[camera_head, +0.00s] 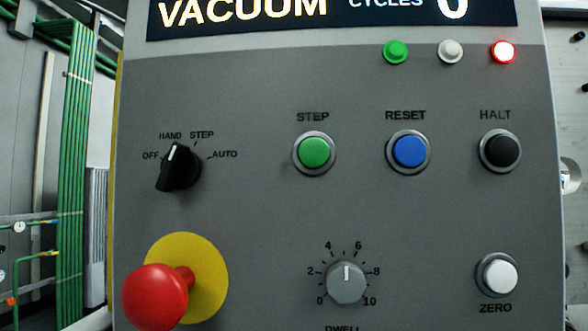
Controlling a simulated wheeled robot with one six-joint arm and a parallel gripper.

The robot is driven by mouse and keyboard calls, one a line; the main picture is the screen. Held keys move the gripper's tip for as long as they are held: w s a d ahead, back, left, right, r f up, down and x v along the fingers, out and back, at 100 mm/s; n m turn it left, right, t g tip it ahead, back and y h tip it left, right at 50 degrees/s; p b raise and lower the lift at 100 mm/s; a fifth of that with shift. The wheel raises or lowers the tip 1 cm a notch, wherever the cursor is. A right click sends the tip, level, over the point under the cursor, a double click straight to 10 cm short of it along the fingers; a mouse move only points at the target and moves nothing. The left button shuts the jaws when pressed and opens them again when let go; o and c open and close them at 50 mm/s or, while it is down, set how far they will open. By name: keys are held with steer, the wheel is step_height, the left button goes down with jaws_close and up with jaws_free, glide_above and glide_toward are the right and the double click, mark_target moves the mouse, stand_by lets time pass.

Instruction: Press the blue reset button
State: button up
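The blue reset button (410,151) sits in a silver ring on the grey control panel (250,215), right of the middle of the view, under the printed word RESET. It stands out of its ring, and nothing covers it. My gripper does not show in this view, so its place relative to the button and its opening cannot be seen.
Beside the blue button are a green STEP button (314,152) and a black HALT button (500,151). Below are a DWELL knob (346,283), a white ZERO button (499,277) and a protruding red mushroom button (156,296). A selector (178,168) points near HAND. The red lamp (503,51) glows.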

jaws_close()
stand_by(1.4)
